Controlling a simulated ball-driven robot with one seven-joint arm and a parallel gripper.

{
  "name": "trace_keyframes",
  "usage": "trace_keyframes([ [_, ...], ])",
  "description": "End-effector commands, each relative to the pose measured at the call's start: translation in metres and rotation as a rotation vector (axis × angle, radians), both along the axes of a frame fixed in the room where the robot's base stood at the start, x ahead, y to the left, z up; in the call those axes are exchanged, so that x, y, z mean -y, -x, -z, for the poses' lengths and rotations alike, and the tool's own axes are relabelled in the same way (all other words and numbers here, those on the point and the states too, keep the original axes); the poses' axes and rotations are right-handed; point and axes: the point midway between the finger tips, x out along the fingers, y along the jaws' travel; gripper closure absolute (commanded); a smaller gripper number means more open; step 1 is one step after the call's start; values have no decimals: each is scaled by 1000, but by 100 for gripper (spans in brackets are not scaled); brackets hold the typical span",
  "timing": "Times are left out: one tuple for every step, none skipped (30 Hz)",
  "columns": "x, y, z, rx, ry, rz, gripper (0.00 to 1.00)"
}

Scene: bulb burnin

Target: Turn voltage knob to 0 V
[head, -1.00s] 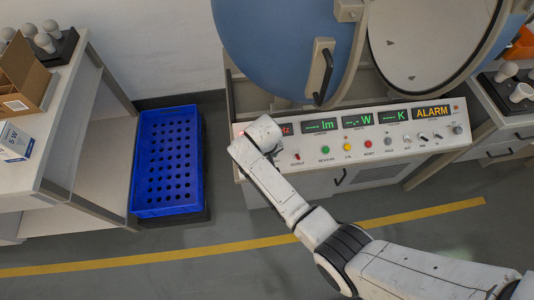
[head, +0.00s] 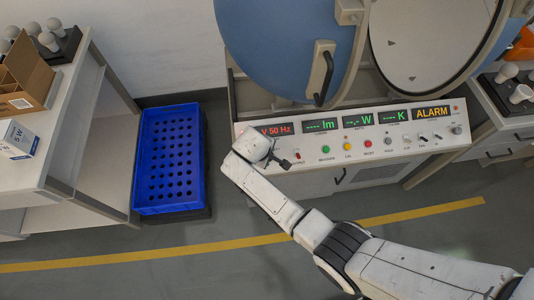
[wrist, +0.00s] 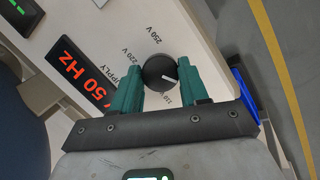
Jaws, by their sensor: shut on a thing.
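The voltage knob (wrist: 159,72) is a round black dial with a white pointer mark, on the white panel. In the wrist view the mark points to the lower right, away from the 220 V and 250 V labels; a partly hidden label starting with 11 is below the knob. My gripper (wrist: 157,76) has its two green fingers on either side of the knob and is shut on it. In the head view my wrist covers the knob at the panel's left end. The red supply display (head: 278,130) reads "V 50 Hz", its left part hidden. No 0 V label is visible.
The control panel (head: 405,152) carries several coloured buttons, toggles and green displays, with a lit ALARM sign (head: 433,113). The blue sphere door (head: 285,50) hangs above it.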

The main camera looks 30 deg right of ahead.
Motion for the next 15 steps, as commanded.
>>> trace_keyframes([
  [0,0,0,-2,4,-10,86],
  [-1,0,0,-3,7,-16,86],
  [-1,0,0,-3,8,-21,86],
  [-1,0,0,-4,10,-23,86],
  [-1,0,0,-4,11,-26,86],
  [-1,0,0,-4,12,-28,86],
  [-1,0,0,-4,13,-29,86],
  [-1,0,0,-4,13,-30,86],
  [-1,0,0,-4,14,-31,86],
  [-1,0,0,-4,14,-31,86],
  [-1,0,0,-4,14,-31,86],
  [-1,0,0,-4,14,-31,86],
  [-1,0,0,-4,14,-31,86],
  [-1,0,0,-5,13,-31,86],
  [-1,0,0,-5,13,-31,86],
])
